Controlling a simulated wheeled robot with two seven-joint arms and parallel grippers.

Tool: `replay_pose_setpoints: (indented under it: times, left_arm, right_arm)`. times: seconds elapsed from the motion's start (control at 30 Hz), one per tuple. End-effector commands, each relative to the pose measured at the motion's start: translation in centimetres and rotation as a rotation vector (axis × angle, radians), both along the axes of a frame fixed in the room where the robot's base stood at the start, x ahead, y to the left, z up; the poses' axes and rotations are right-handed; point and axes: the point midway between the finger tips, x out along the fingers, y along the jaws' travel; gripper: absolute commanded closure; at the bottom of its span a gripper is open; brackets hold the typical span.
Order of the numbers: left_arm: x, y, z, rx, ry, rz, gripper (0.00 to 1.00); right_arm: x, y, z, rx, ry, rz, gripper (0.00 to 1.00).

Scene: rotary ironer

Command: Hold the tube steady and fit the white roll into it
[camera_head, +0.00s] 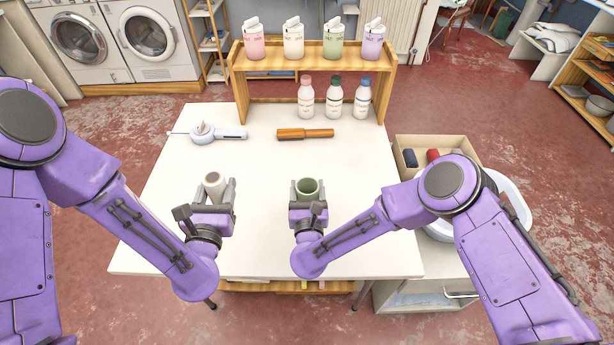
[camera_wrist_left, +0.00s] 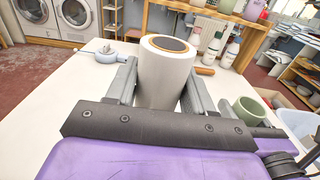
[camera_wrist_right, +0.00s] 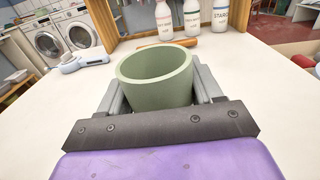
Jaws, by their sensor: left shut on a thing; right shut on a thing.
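The white roll (camera_head: 214,184) is upright between the fingers of my left gripper (camera_head: 215,192), which is shut on it. In the left wrist view the white roll (camera_wrist_left: 165,75) shows a brown ring on its top end. The green tube (camera_head: 307,187) is upright with its open end up, and my right gripper (camera_head: 308,195) is shut on it. In the right wrist view the tube (camera_wrist_right: 156,80) looks hollow and empty. The roll and the tube are apart, with the roll left of the tube. The lower ends of both are hidden by the grippers.
A white table (camera_head: 260,165) lies below, mostly clear. A wooden shelf (camera_head: 312,68) with several bottles stands at the back edge. A box (camera_head: 437,150) is at the right.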

Motion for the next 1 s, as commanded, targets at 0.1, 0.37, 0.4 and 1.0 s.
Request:
replay_pose_setpoints:
  times: [0.1,0.37,0.4,1.0]
  left_arm:
    - [0.0,-0.1,0.0,0.000,0.000,0.000,0.83]
    - [0.0,-0.1,0.0,0.000,0.000,0.000,0.83]
    - [0.0,0.0,0.0,0.000,0.000,0.000,0.83]
    - [0.0,0.0,0.0,0.000,0.000,0.000,0.83]
  right_arm:
    - [-0.1,-0.2,-3.1,0.001,0.002,-0.009,0.64]
    - [1.4,0.0,-3.0,0.001,-0.002,0.008,0.64]
    - [1.4,0.0,-2.9,0.001,-0.002,0.007,0.64]
    - [1.4,0.0,-5.3,0.001,0.000,0.007,0.64]
